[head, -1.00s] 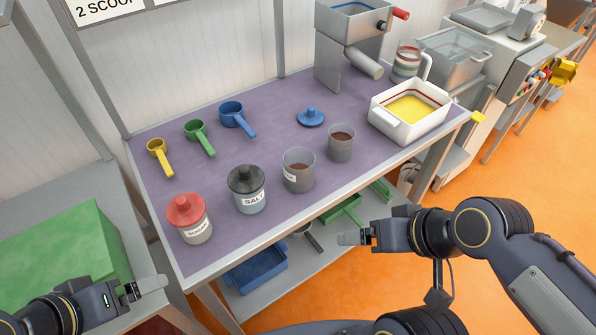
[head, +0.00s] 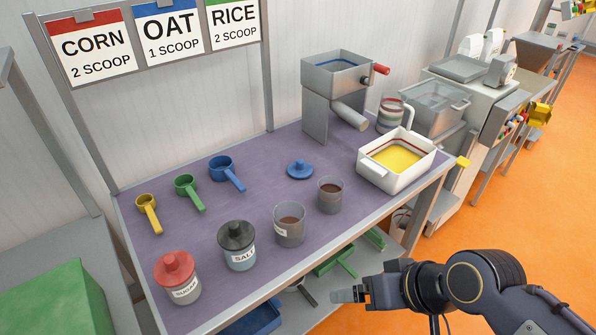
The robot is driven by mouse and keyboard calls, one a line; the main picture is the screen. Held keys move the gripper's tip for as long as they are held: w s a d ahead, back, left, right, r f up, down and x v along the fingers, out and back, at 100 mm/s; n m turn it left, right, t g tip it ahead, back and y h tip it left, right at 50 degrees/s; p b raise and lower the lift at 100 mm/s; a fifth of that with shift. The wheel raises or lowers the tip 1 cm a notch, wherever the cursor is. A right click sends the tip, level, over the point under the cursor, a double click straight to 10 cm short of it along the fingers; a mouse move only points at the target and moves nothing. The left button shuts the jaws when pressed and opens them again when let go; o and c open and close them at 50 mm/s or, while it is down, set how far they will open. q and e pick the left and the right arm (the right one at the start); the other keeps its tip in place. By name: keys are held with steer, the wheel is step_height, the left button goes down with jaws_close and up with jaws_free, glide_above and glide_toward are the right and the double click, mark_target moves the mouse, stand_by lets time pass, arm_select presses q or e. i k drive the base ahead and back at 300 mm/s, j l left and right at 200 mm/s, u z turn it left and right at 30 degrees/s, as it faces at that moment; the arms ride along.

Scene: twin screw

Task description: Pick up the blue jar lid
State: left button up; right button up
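The blue jar lid (head: 300,170) lies flat on the purple table top (head: 262,208), knob up, behind two open jars. One open jar with brown contents (head: 289,226) stands in front of it, and a smaller one (head: 330,195) stands to its front right. My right gripper (head: 343,296) is in front of the table's front edge, well away from the lid, with nothing visible in it. Its fingers overlap from this angle, so their gap is unclear. My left gripper is out of view.
A jar with a red lid (head: 177,278) and a jar with a black lid (head: 238,245) stand at the front left. Yellow (head: 148,213), green (head: 189,192) and blue (head: 227,173) scoops lie behind. A white tub (head: 397,158) and a grinder (head: 338,90) stand at the right.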

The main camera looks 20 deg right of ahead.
mark_target(299, 169)
steer(key=i+l+u, duration=0.15)
steer(key=l+u, duration=1.1)
steer(key=i+l, duration=0.05)
